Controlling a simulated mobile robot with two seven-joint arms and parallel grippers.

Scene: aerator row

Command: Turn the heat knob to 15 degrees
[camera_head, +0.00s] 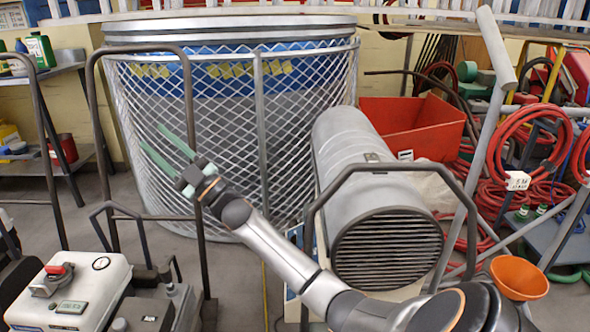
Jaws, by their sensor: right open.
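A grey cylindrical heater-like machine (348,148) with a dark round front grille (386,252) stands right of centre. I cannot make out a heat knob on it. My right gripper (153,136), with green fingers, is open and empty. It is in front of the mesh cage, above and right of the white machine and left of the grey cylinder. My left gripper is out of view.
A large round tank in a wire mesh cage (258,65) fills the back. Dark tube frames (90,110) stand at the left. A red bin (412,122), red hoses (507,150) and an orange funnel (519,277) are at the right. A slanted grey pole (480,140) stands there.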

